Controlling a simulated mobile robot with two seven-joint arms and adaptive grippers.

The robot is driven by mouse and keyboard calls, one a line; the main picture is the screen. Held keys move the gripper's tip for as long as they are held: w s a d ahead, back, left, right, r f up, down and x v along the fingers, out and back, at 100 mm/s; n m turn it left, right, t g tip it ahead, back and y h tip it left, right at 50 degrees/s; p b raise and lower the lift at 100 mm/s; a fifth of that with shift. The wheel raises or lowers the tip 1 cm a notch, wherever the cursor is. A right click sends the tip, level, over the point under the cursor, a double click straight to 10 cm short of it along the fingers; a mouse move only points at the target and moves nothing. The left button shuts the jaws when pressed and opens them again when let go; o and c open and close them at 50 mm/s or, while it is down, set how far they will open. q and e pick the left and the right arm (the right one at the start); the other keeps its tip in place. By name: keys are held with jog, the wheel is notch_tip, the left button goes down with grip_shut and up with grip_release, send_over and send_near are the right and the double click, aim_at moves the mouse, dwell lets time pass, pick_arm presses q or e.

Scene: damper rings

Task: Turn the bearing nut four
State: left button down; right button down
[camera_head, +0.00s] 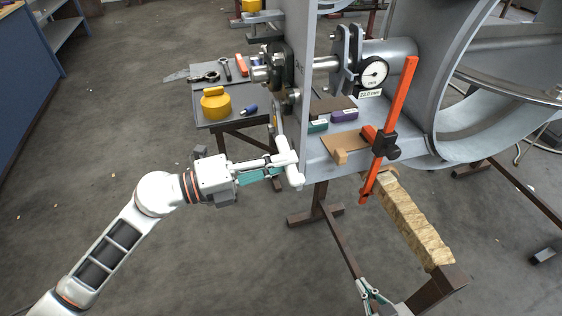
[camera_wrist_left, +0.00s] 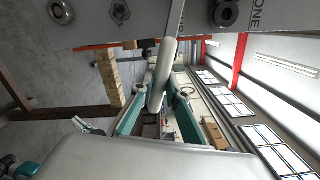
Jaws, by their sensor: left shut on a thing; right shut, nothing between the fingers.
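My left gripper (camera_head: 278,166) is shut on a pale grey handle (camera_head: 292,168) beside the left face of the grey steel plate. In the left wrist view, the handle (camera_wrist_left: 162,72) stands between the teal fingers. A thin grey bar (camera_head: 279,122) runs up from the handle towards a dark bearing assembly (camera_head: 277,65) around the shaft end. I cannot tell whether the bar is engaged on a nut. Bolt heads or nuts (camera_wrist_left: 118,11) show on a plate edge in the left wrist view. My right gripper (camera_head: 371,296) is shut and empty at the bottom, below the beam.
A dial gauge (camera_head: 372,73) with a 22.0 mm label is right of the plate. An orange upright bar (camera_head: 396,105) stands at the shelf front. A side table (camera_head: 222,122) holds a yellow pot (camera_head: 215,105) and tools. A wooden beam (camera_head: 410,220) lies below right.

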pick_arm(q)
jog(key=shift+w+d+r, duration=0.1)
jog(key=shift+w+d, duration=0.05)
jog(key=shift+d, duration=0.3)
jog(key=c, duration=1.9)
grip_release()
jog(key=c, duration=0.4)
